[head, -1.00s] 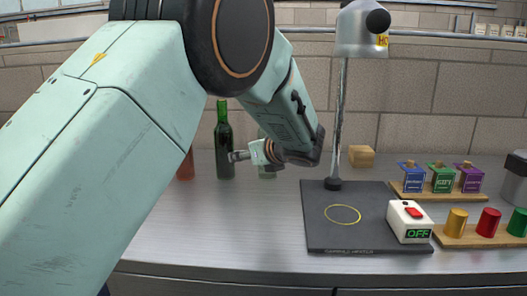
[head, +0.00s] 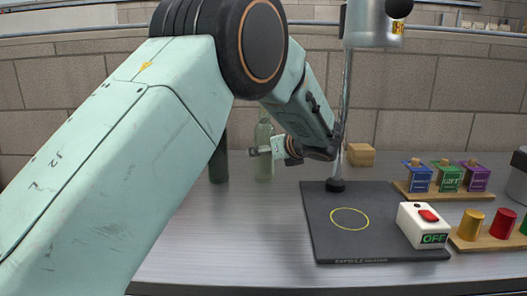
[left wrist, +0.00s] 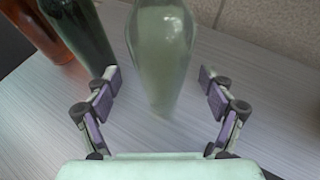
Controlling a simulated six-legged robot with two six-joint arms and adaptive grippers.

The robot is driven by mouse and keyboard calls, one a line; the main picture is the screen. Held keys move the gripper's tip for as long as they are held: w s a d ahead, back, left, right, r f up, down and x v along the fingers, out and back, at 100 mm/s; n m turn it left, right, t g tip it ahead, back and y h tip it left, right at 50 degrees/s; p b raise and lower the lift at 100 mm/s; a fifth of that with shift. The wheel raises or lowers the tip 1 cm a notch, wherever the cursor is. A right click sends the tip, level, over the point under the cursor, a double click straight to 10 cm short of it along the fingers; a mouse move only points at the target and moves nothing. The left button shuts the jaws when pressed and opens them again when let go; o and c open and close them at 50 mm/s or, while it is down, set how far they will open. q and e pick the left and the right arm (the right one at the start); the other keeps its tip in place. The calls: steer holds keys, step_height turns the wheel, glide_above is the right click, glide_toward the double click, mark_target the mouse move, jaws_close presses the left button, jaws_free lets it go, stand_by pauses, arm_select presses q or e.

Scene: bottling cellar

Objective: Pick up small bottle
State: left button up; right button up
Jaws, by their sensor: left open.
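A pale green, translucent bottle (head: 264,135) stands upright on the metal counter, partly behind my left gripper (head: 256,151). In the left wrist view, the pale bottle (left wrist: 162,50) is upright, centred between the spread, purple-padded fingers of my left gripper (left wrist: 158,74). Gaps show on both sides of it, and its top is cut off. A dark green bottle (head: 218,165) stands to its left, mostly hidden by my arm; it also shows in the left wrist view (left wrist: 82,28). Which bottle is the small one is unclear. My right gripper is out of view.
An orange-red bottle (left wrist: 42,28) stands beside the dark green one. To the right are a black capsule heater mat (head: 322,228), a white OFF switch box (head: 410,222), wooden racks of coloured blocks (head: 440,195) and a wooden block (head: 361,155). The front counter is clear.

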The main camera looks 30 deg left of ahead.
arm_select(q)
steer(key=shift+w+a+f, duration=0.7)
steer(key=shift+a+f, duration=0.05)
steer(key=shift+a, duration=0.05)
steer(key=shift+w+a+f, duration=0.1)
steer(key=shift+a+f, duration=0.05)
steer(key=shift+a, duration=0.35)
steer(key=shift+d+r, duration=0.2)
steer(key=shift+r, duration=0.05)
steer(key=shift+c, duration=0.9)
steer(key=shift+a+f, duration=0.1)
steer(key=shift+f, duration=0.1)
steer(key=c, duration=0.5)
steer(key=shift+r, duration=0.15)
steer(key=shift+c, duration=1.3)
jaws_close()
steer(key=shift+w+r, duration=0.1)
